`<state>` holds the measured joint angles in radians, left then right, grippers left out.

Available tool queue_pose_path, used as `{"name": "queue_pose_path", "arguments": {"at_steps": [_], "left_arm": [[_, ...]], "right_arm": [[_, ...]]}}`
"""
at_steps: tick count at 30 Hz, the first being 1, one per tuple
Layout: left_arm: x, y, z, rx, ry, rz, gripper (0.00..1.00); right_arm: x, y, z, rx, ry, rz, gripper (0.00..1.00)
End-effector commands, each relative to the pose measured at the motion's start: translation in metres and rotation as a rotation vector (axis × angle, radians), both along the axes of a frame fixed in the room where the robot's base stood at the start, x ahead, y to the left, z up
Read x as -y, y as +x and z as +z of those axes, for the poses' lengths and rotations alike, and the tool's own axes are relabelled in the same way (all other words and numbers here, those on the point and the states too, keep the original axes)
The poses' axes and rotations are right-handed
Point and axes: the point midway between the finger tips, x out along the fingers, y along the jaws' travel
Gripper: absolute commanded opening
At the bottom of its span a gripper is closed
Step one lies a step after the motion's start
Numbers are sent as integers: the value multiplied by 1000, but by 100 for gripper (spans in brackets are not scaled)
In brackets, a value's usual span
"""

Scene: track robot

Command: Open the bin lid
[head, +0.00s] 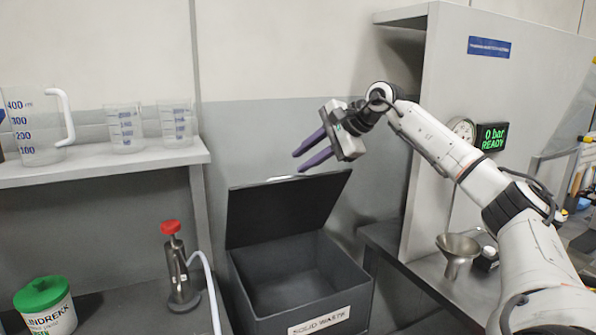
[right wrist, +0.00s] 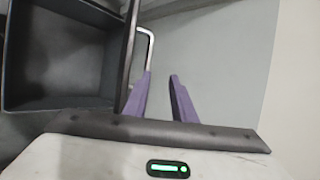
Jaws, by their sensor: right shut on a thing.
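The dark grey bin (head: 362,290), labelled SOLID WASTE, stands on the floor between the benches. Its lid (head: 285,212) stands up at the back, nearly upright, and the inside shows empty. A pale bar handle (head: 284,178) is at the lid's upper edge. My right gripper (head: 300,160) has purple fingers at the handle, above the lid's top edge. It is shut on the handle, though the exact contact is hard to see. In the right wrist view, the handle (right wrist: 152,45) meets the left finger, beside the lid's edge (right wrist: 130,50). My left gripper is out of view.
A left shelf (head: 110,163) holds measuring beakers (head: 125,128). Below it are a red-topped metal device (head: 177,270) and a green-lidded tub (head: 45,305). At right, a metal funnel (head: 457,254) stands by a grey panel (head: 480,90). A wall is close behind the lid.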

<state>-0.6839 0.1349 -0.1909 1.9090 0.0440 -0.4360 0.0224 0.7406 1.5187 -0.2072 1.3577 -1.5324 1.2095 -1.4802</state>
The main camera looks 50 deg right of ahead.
Motion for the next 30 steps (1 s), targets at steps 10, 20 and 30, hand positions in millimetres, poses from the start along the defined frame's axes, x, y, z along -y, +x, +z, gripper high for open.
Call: {"name": "queue_pose_path", "arguments": {"at_steps": [10, 20, 30], "left_arm": [[0, -5, 3, -8, 1, -1, 0], [0, -4, 3, -8, 2, -1, 0], [0, 2, -9, 3, 1, -1, 0]], "right_arm": [[4, -7, 28, 29, -5, -7, 17], [4, -9, 27, 26, -3, -8, 17], [6, -33, 42, 27, -7, -11, 17]]}}
